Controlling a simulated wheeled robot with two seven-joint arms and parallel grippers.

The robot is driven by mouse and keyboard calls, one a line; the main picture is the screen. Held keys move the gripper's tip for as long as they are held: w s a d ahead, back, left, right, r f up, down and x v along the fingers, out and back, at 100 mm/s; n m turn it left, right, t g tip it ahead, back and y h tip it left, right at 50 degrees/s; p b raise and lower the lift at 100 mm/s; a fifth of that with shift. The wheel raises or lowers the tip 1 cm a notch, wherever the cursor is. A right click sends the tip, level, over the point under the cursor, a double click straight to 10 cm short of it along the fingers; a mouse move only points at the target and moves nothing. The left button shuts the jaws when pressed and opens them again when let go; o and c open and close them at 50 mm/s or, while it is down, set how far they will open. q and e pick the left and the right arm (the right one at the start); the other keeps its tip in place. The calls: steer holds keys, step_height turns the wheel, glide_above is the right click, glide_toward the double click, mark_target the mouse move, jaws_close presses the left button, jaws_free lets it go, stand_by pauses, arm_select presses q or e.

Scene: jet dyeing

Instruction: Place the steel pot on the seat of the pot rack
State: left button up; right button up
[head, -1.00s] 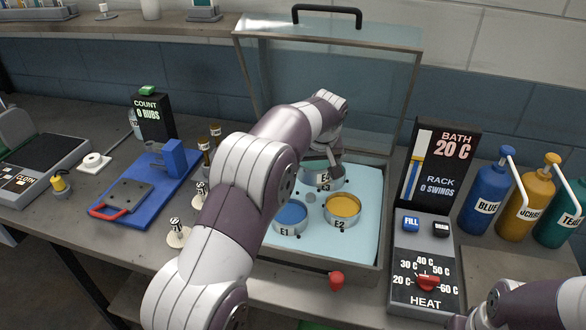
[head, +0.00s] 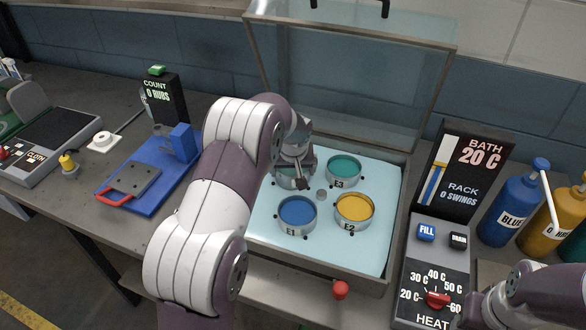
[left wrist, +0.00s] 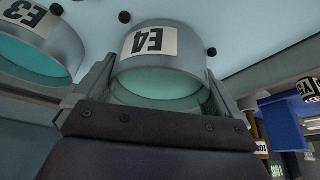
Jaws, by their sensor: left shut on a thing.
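The steel pot labelled E4 (left wrist: 155,55) is between the two fingers of my left gripper (left wrist: 150,95) in the left wrist view, with teal liquid inside. In the head view my left gripper (head: 296,178) is shut on this pot (head: 284,183) at the back left of the pot rack, in the pale blue bath (head: 265,238). The gripper partly hides the pot and the seat under it, so I cannot tell whether it touches the seat. Pots E1 (head: 297,216), E2 (head: 354,210) and E3 (head: 344,171) stand around a small central knob (head: 321,195).
The raised glass lid (head: 350,75) stands behind the bath. The control panel (head: 436,275) and bath display (head: 468,168) are close on the right. A blue board (head: 150,180) lies left of my arm. My right arm enters at lower right.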

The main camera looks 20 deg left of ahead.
arm_select(q)
steer(key=shift+f, duration=0.4)
steer(key=shift+w+f, duration=0.1)
steer(key=shift+f, duration=0.2)
steer(key=shift+f, duration=0.1)
steer(key=o, duration=1.2)
steer(key=shift+c, duration=0.2)
steer(key=shift+r, duration=0.55)
steer(key=b+v, duration=0.1)
steer(key=v, duration=1)
steer(key=s+d+f+m+g, duration=0.1)
steer(key=s+d+f, duration=0.1)
steer(key=s, duration=0.6)
steer(key=s+d+f+m+h, duration=0.1)
steer(key=s+d+f+m, duration=0.1)
steer(key=s, duration=0.6)
steer(key=s+d+f+m+g+h, duration=0.1)
steer(key=s+d+f+m, duration=0.1)
steer(key=s, duration=0.6)
steer(key=shift+s+d+f+g, duration=0.25)
steer(key=shift+d+g, duration=0.05)
steer(key=shift+d, duration=0.5)
